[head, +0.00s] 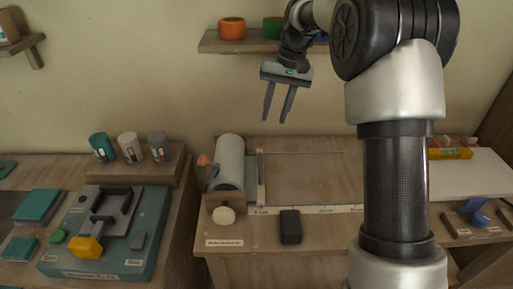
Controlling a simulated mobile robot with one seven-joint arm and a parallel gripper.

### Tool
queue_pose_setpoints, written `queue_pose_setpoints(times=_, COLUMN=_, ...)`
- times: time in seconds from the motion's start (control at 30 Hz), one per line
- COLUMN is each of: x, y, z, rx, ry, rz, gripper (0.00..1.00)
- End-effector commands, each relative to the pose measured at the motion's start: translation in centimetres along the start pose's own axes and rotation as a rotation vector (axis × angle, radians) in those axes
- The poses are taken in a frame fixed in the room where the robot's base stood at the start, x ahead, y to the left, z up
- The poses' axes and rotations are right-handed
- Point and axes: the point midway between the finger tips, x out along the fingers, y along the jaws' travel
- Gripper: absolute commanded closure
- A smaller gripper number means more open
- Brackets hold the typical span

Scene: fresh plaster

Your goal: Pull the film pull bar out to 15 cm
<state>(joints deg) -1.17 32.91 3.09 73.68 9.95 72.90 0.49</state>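The film roll (230,163) is a pale cylinder in a wooden holder on the middle bench. Just right of it stands a thin, light upright bar (260,180), which looks like the film pull bar. It is near the left end of a printed scale strip (325,210) along the front of the board (305,178). My gripper (275,116) hangs in the air above the bench near the back wall, fingers pointing down and apart, with nothing between them. It does not touch the bar. My arm hides the right end of the board and scale.
A teal fixture (105,232) and several canisters (130,148) stand left. A wall shelf (240,43) holds tape rolls behind my gripper. The board's middle is clear.

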Motion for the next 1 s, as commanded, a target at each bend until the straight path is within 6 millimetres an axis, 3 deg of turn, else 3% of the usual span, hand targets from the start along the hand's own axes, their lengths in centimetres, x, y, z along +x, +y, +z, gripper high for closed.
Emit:
queue_pose_setpoints(times=0.27, x=3.5, y=0.0, z=-0.1, rx=0.0, ry=-0.007, rz=-0.001, gripper=0.69)
queue_pose_setpoints(times=0.8, x=14.8, y=0.0, z=0.0, rx=0.0, ry=-0.006, rz=0.0, gripper=0.69)
queue_pose_setpoints(times=1.0, x=17.0, y=0.0, z=-0.1, rx=0.0, ry=-0.003, rz=-0.001, gripper=0.69)
